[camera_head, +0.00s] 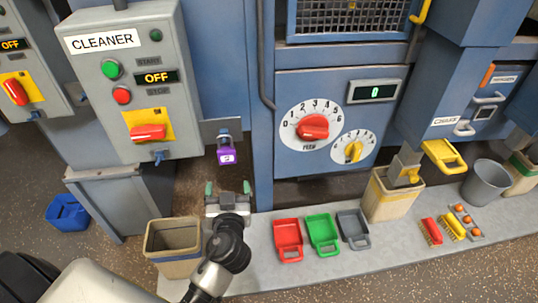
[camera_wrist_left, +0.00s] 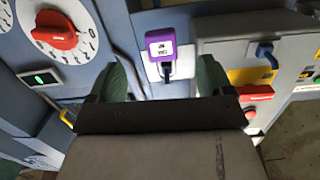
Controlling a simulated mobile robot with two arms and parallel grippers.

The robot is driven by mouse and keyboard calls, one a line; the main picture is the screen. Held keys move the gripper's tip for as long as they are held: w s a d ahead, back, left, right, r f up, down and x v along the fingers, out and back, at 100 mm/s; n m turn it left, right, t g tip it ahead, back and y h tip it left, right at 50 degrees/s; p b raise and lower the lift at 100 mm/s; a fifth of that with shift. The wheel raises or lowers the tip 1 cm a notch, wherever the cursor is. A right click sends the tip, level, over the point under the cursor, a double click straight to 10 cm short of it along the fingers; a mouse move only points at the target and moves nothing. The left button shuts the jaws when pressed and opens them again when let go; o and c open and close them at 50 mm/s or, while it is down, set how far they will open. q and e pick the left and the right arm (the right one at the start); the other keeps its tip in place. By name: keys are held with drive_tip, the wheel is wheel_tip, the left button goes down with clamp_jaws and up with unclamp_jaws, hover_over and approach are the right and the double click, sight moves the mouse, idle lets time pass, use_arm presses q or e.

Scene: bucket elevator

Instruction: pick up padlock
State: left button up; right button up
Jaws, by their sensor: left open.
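A purple padlock (camera_head: 227,157) with a white label hangs at the grey plate (camera_head: 220,128) beside the CLEANER box. It also shows in the left wrist view (camera_wrist_left: 161,42), framed between the fingers, with its dark shackle toward the gripper. My left gripper (camera_head: 228,189) is open and empty, its green-padded fingers pointing up at the padlock. In the head view it is below the padlock and apart from it. The fingers also show in the left wrist view (camera_wrist_left: 165,76), one on each side. My right gripper is not in view.
The CLEANER box (camera_head: 140,85) with a red switch (camera_head: 148,132) stands left of the padlock. A blue panel with dials (camera_head: 312,127) is on the right. A tan bin (camera_head: 172,245) stands beside my left arm. Red, green and grey scoops (camera_head: 352,228) lie on the ledge.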

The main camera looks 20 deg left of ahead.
sight(226, 150)
use_arm(q)
drive_tip(key=shift+n+t+y, duration=0.3)
drive_tip(key=shift+n+y, duration=0.2)
drive_tip(key=shift+n, duration=0.1)
drive_tip(key=w+a+r, duration=0.1)
drive_tip(key=w, duration=0.1)
drive_tip(key=w+a+r+p, duration=0.2)
drive_tip(key=w+r, duration=0.1)
drive_tip(key=shift+w, duration=0.3)
drive_tip(key=p+x, duration=0.2)
drive_tip(key=x, duration=0.1)
drive_tip(key=shift+w+a, duration=0.15)
drive_tip(key=shift+w, duration=0.15)
drive_tip(key=shift+w+a+f, duration=0.2)
drive_tip(key=shift+w, duration=0.2)
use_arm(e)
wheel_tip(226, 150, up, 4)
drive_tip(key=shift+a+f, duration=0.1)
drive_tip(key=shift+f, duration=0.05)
use_arm(q)
drive_tip(key=shift+s, duration=0.1)
drive_tip(key=c, duration=1)
drive_tip(key=shift+c, duration=0.2)
